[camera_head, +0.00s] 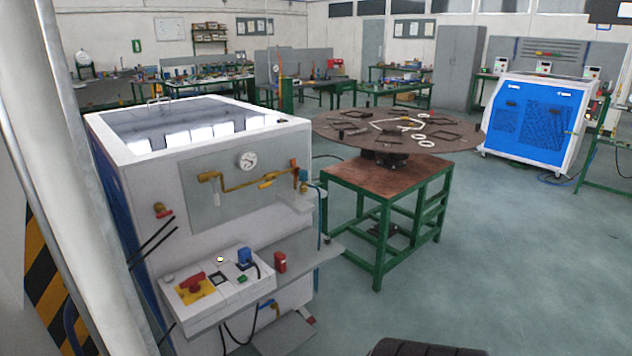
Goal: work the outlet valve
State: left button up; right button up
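The gas generator (240,270) is a white cabinet with blue sides at the left. A brass pipe (235,186) runs across its front plate, with a round gauge (248,160) above it. A yellow valve handle (267,181) sits on the pipe, and brass fittings (303,176) stand at its right end. A separate brass and red fitting (162,210) is on the left of the front. I cannot tell which of these is the outlet valve or whether it is open. Neither of my grippers shows, and nothing is seen touching the valves.
A sloped control box (222,285) with a red switch on yellow juts out below the pipe. A green-framed table (385,190) with a round brown top stands right of the generator. A blue and white machine (535,125) is at the back right. The floor (480,270) at right is clear.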

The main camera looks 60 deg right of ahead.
aim_at(269, 183)
jog(key=l+z, duration=0.35)
jog(key=l, duration=0.15)
jog(key=l+z, duration=0.35)
jog(key=l, duration=0.15)
jog(key=l+z, duration=0.35)
jog(key=i+l, duration=0.05)
jog(key=l, duration=0.05)
